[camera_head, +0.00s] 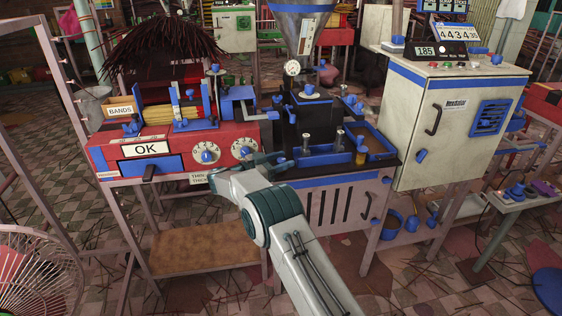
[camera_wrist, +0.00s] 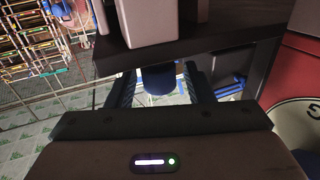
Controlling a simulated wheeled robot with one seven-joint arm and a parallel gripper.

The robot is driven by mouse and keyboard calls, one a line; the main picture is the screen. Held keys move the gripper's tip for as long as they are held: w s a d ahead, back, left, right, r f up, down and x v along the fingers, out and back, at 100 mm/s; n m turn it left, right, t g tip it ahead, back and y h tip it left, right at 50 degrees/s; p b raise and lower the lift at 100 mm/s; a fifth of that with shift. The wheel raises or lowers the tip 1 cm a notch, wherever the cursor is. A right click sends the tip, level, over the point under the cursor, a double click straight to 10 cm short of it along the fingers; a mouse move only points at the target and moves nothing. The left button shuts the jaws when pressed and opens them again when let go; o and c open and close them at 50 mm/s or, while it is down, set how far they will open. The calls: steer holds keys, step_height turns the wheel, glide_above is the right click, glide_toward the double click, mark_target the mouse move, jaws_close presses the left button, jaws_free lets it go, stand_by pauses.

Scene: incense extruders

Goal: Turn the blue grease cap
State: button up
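A blue round cap (camera_wrist: 158,78), which looks like the grease cap, shows in the wrist view under the edge of a dark block (camera_wrist: 185,48). My gripper (camera_wrist: 160,88) is open, with one dark finger on each side of the cap. Gaps show between the cap and both fingers, so I see no grip on it. In the head view my gripper (camera_head: 252,163) is at the left side of the black extruder (camera_head: 310,125), by the right end of the red machine. The cap cannot be made out there, behind my gripper and arm.
The red machine (camera_head: 120,165) with white dials (camera_head: 206,153) stands close on the left. A white cabinet (camera_head: 455,115) stands on the right. A blue-edged table (camera_head: 335,180) carries the extruder. A fan (camera_head: 40,275) is at the lower left.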

steer(key=p+v, duration=0.1)
steer(key=v, duration=1.3)
steer(key=shift+d, duration=0.1)
